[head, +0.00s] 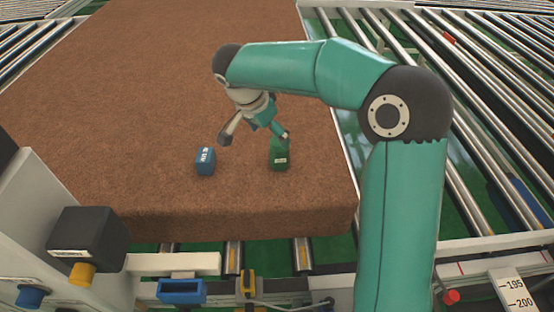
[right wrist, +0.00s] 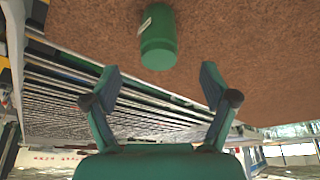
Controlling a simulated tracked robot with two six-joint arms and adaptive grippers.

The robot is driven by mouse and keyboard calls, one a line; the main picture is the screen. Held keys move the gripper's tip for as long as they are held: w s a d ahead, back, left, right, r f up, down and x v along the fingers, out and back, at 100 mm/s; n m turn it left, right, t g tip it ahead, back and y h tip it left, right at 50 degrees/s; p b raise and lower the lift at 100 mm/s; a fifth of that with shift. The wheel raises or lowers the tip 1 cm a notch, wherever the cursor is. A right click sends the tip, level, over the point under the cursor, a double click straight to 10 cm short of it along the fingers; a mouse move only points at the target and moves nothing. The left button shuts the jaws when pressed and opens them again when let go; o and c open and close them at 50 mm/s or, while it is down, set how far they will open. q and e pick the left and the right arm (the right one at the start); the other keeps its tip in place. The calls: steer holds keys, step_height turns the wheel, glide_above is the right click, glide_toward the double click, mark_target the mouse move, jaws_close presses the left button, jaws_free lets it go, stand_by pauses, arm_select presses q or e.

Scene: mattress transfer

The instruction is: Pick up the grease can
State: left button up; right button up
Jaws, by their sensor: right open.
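A green can (head: 279,157) with a small pale label stands on the brown mattress (head: 110,90), near its front edge; it looks like the grease can. In the right wrist view the same green can (right wrist: 158,42) is a rounded cylinder beyond the fingertips, roughly centred across the gap. My right gripper (head: 254,138) is open and empty above the mattress. In the head view its right finger overlaps the can's top and its left finger is out to the left; contact cannot be told. The open right fingers (right wrist: 160,78) also show in the wrist view. My left gripper is out of view.
A blue labelled container (head: 205,161) stands left of the green can, close to my right gripper's left finger. The mattress lies on a roller conveyor (head: 490,120). A black box (head: 88,240) stands at front left. The mattress behind the cans is clear.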

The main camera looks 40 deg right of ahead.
mark_target(277, 142)
steer(key=shift+w+b+x, duration=0.25)
steer(key=shift+b+x, duration=0.05)
steer(key=shift+x, duration=0.9)
steer(key=shift+s+f, duration=0.2)
steer(key=shift+f, duration=0.1)
steer(key=shift+s+d+f, duration=0.15)
steer(key=shift+s+d, duration=0.1)
steer(key=shift+s, duration=0.05)
steer(key=shift+w+d+f+b, duration=0.1)
steer(key=shift+w+f+b, duration=0.1)
steer(key=shift+f+b, duration=0.1)
steer(key=b+x, duration=0.1)
steer(key=x, duration=0.3)
steer(key=shift+w+d+f, duration=0.1)
steer(key=shift+d+f, duration=0.1)
steer(key=shift+d, duration=0.1)
steer(key=shift+r, duration=0.1)
steer(key=c, duration=1.5)
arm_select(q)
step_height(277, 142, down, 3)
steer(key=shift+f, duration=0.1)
arm_select(e)
steer(key=shift+o, duration=0.2)
steer(key=shift+r, duration=0.1)
